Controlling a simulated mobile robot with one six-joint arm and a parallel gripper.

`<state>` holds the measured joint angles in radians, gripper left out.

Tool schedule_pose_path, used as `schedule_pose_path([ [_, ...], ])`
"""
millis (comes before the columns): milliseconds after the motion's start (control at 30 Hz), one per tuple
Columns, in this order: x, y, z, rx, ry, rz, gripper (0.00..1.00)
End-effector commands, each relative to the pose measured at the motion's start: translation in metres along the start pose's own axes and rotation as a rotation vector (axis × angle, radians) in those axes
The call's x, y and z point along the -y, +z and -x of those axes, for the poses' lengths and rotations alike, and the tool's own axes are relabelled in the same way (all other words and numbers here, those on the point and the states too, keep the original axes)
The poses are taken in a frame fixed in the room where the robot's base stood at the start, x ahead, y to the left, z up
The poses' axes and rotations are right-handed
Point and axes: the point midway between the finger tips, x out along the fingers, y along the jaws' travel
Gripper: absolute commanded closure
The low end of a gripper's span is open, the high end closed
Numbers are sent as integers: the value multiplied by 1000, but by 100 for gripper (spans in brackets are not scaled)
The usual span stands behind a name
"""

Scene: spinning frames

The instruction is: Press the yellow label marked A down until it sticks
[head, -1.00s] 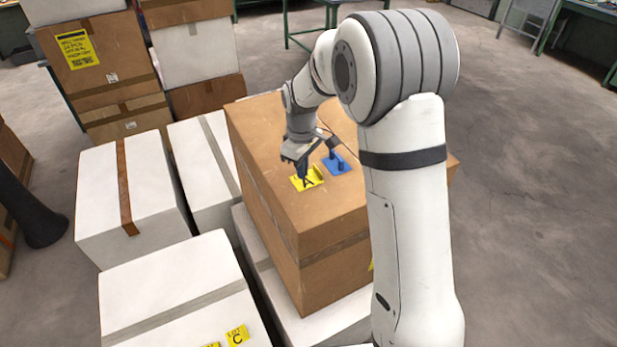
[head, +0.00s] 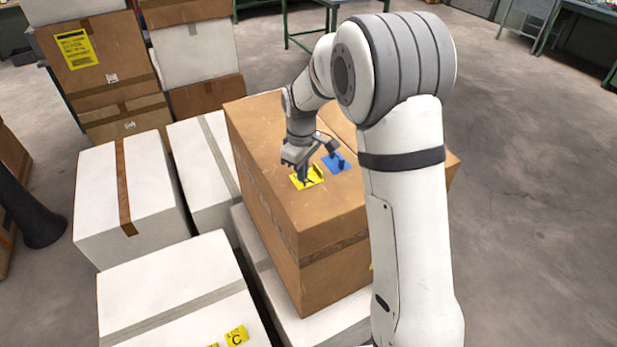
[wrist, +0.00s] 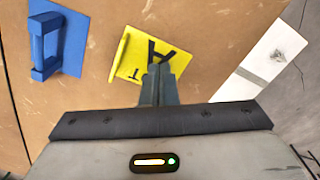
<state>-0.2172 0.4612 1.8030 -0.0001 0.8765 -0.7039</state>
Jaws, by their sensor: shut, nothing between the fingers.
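The yellow label (head: 309,176) lies on top of the tall brown box (head: 268,165). In the wrist view the label (wrist: 131,59) shows a black letter A, partly covered by my fingers, and a small raised yellow strip along its left side. My gripper (head: 304,179) points down at the label; its fingers are shut and empty. In the wrist view the fingertips (wrist: 160,68) overlap the foot of the A. Whether they touch the label or hover just above it, I cannot tell.
A blue label with a raised blue handle (head: 336,162) lies on the same box, beside the yellow one. White boxes (head: 129,195) stand to the left and in front. A yellow label marked C (head: 236,335) is on the near white box.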

Motion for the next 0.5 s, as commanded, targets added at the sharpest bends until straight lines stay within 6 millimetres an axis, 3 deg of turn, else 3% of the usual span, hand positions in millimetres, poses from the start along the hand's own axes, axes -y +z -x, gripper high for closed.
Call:
schedule_pose_path([
  [333,0,0,1,1,-1,0,100],
  [500,0,0,11,0,0,0,100],
])
